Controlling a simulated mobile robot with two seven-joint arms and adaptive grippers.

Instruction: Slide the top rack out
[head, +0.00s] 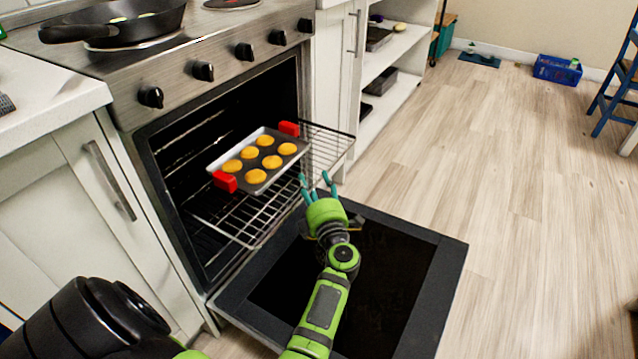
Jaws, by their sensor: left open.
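The oven's wire rack (233,217) sticks partway out of the open oven, over the lowered door. A grey baking tray (214,165) with red grips at two ends sits on it and holds several round golden cookies (271,162). My left gripper (317,180) is open, its teal fingers apart and pointing up at the rack's front edge, near its middle. Whether a finger touches the rack cannot be told. Nothing shows between the fingers. My right gripper is not in view. The back of the rack is hidden by the tray and the dark oven.
The oven door (440,275) is folded down flat below my left arm. A black pan (125,22) stands on the stove above. White cabinets flank the oven. Open shelves (395,80) stand beyond. The wooden floor at right is clear, with a blue crate (557,69) and blue chair farther off.

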